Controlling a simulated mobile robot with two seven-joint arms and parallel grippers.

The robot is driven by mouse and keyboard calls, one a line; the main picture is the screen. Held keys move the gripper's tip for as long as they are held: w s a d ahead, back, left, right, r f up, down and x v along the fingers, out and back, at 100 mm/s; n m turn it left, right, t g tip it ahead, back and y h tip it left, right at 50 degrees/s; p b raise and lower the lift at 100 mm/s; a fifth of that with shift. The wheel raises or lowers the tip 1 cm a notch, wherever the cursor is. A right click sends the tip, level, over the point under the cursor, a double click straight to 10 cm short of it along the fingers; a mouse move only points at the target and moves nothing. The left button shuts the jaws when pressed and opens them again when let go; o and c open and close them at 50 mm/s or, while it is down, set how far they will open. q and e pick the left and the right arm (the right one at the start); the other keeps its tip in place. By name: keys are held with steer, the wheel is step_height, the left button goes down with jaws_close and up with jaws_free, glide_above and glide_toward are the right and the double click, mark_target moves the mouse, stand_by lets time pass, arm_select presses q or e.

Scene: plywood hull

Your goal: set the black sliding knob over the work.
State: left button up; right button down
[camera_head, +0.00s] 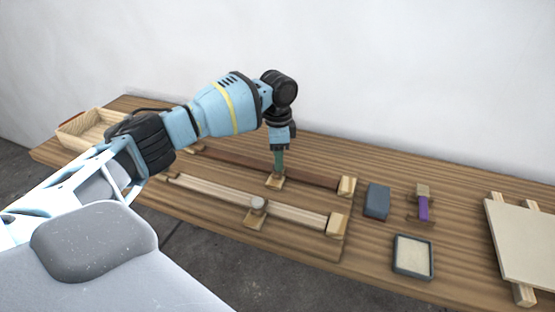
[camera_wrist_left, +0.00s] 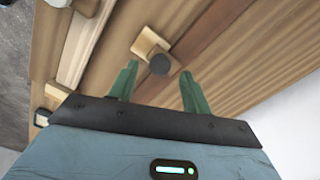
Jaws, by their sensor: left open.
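The black knob (camera_wrist_left: 160,64) stands on a small pale wooden slider (camera_wrist_left: 147,42) on the dark brown rail (camera_wrist_left: 205,32). In the head view this slider (camera_head: 273,182) is part-way along the back rail, and my gripper hides the knob. My left gripper (camera_head: 278,168) is open and points down at the slider. In the left wrist view its two green fingers (camera_wrist_left: 160,74) lie one to each side of the knob, apart from it. I cannot tell how far the tips reach down around it. My right gripper is not in view.
A paler front rail (camera_head: 300,213) carries another slider with a grey-white knob (camera_head: 257,203). To the right lie a dark grey block (camera_head: 377,201), a purple-handled tool (camera_head: 423,208), a framed pale tray (camera_head: 428,271) and a board (camera_head: 525,245). A wooden box (camera_head: 75,142) stands far left.

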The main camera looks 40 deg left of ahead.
arm_select(q)
step_height(320, 180, up, 6)
steer(key=shift+f, duration=0.1)
steer(key=shift+f, duration=0.1)
stand_by(0.6)
